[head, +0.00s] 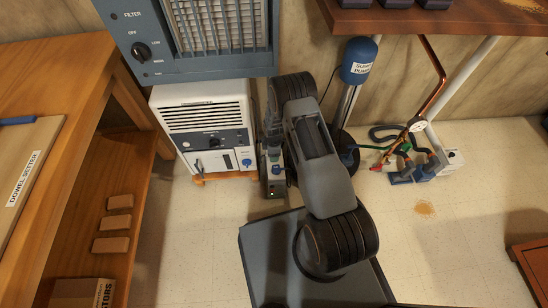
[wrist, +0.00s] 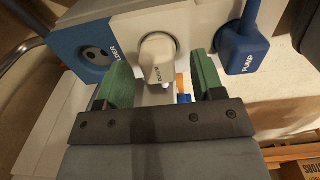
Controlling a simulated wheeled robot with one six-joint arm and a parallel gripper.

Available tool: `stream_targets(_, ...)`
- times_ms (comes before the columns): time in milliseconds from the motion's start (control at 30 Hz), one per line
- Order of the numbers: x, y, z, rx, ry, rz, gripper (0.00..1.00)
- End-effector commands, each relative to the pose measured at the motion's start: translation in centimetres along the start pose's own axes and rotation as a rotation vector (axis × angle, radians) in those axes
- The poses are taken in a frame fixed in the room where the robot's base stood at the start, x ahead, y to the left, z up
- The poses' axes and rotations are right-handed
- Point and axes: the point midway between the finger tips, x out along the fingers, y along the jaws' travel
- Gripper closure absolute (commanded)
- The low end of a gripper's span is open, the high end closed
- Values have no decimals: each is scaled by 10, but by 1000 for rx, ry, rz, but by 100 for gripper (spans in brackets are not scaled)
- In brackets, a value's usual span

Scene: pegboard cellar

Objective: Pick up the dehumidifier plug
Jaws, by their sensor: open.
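In the wrist view, a white plug (wrist: 158,62) with a small, hard-to-read label sits in a round socket on the power strip (wrist: 140,26). It appears to be the dehumidifier plug. My gripper (wrist: 161,74) is open, with one green finger on each side of this plug and visible gaps between. In the head view, my gripper (head: 272,148) is over the power strip (head: 275,184) on the floor, and my arm hides most of the strip. The white dehumidifier (head: 205,122) stands just left of it.
A blue plug marked PUMP (wrist: 243,50) sits close right of my right finger. An empty blue socket (wrist: 94,55) is at the left. The sump pump (head: 359,62) stands right of my arm. A blue-grey filter unit (head: 150,25) overhangs above. A wooden workbench (head: 75,80) is at left.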

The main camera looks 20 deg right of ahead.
Motion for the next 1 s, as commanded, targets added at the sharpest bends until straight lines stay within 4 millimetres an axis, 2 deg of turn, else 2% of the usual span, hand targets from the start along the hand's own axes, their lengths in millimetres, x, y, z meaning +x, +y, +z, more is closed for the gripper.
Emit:
stream_targets(67, 8, 0, 0, 0, 0, 1, 38)
stream_targets(267, 7, 0, 0, 0, 0, 1, 38)
stream_targets(867, 7, 0, 0, 0, 0, 0, 95)
stream_targets(1000, 7, 0, 0, 0, 0, 0, 97)
